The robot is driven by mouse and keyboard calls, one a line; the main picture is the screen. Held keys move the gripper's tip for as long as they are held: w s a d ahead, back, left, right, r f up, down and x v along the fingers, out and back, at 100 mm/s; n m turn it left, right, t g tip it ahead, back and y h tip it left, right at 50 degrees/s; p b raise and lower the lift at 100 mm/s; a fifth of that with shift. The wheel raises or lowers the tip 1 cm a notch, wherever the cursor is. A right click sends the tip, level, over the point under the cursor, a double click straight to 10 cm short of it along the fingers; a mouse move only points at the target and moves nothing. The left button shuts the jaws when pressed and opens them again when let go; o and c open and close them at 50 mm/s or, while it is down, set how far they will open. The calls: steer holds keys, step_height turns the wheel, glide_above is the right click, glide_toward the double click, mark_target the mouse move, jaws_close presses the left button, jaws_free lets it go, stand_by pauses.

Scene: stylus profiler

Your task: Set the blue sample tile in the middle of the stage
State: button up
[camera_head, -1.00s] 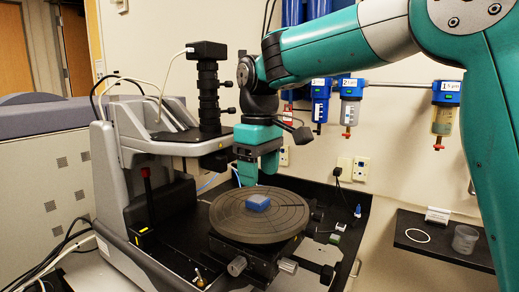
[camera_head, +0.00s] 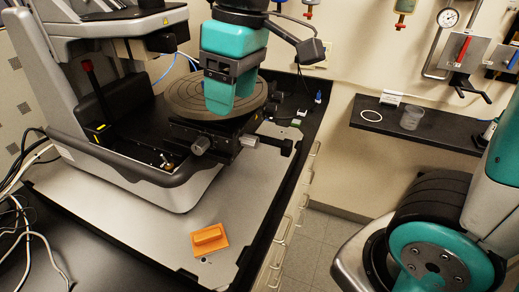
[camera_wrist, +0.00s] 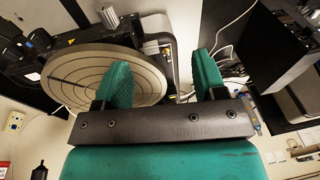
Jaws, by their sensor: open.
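The stage (camera_head: 184,97) is a round dark disc with rings, on the profiler's base. In the wrist view the stage (camera_wrist: 72,84) shows at the left, partly behind a finger. The blue sample tile is not visible in either current view; in the head view my gripper and wrist cover part of the stage, so it may be hidden there. My gripper (camera_head: 232,98) points down in front of the stage's right part in the head view. In the wrist view its fingers (camera_wrist: 153,42) are apart with nothing between them.
An orange block (camera_head: 209,240) lies on the bench in front of the profiler. The profiler's grey column (camera_head: 40,60) stands left of the stage. Cables lie at the left edge. A side shelf (camera_head: 440,128) at the right holds a clear cup (camera_head: 411,118) and a white ring (camera_head: 371,116).

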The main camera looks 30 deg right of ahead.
steer(key=s+a+f+y, duration=0.2)
steer(key=s+f, duration=0.4)
steer(key=s, duration=0.5)
steer(key=shift+s, duration=0.2)
